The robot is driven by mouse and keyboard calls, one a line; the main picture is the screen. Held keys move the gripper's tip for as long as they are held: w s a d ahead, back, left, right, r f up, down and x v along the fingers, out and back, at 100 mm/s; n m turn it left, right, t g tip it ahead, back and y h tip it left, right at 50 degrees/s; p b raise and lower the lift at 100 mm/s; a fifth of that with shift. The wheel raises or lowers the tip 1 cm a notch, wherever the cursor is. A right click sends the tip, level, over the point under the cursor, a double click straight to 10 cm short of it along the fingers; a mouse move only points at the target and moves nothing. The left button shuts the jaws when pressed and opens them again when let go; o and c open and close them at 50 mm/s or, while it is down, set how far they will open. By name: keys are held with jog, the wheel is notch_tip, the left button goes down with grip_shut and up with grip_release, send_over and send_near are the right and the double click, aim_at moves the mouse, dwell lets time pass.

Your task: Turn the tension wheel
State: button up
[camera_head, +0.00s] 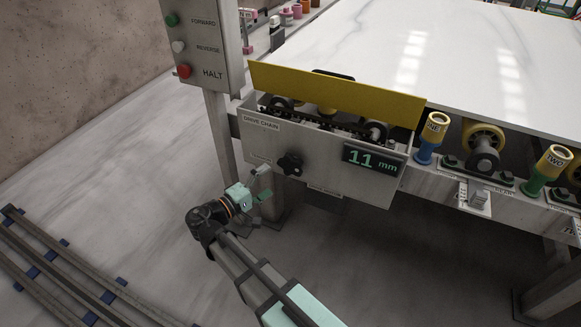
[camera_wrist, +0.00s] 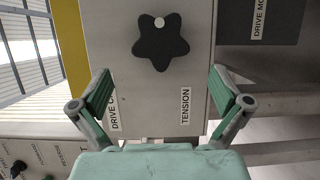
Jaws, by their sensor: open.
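The tension wheel (camera_head: 290,163) is a black star-shaped knob on the front of the grey drive chain box (camera_head: 330,177). In the wrist view the wheel (camera_wrist: 160,48) is at upper centre, with a pale round pin near its top lobe and a TENSION label (camera_wrist: 185,106) below it. My gripper (camera_head: 264,182) is in front of the box, just left of the wheel in the head view. In the wrist view my gripper (camera_wrist: 160,88) is open and empty. Its green-padded fingers are spread to either side, and the wheel lies beyond them, apart from both.
A yellow cover (camera_head: 335,95) stands tilted along the box top, with chain and sprockets showing. A display (camera_head: 373,161) reads 11 mm. A button panel (camera_head: 203,47) with FORWARD, REVERSE and HALT stands at left. Metal rails (camera_head: 62,272) lie on the otherwise clear floor.

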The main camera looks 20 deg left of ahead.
aim_at(288, 167)
jog(key=x, duration=0.9)
jog(key=shift+w+d+b, duration=0.1)
jog(key=shift+w+b, duration=0.05)
jog(key=shift+b, duration=0.25)
jog(key=c, duration=0.9)
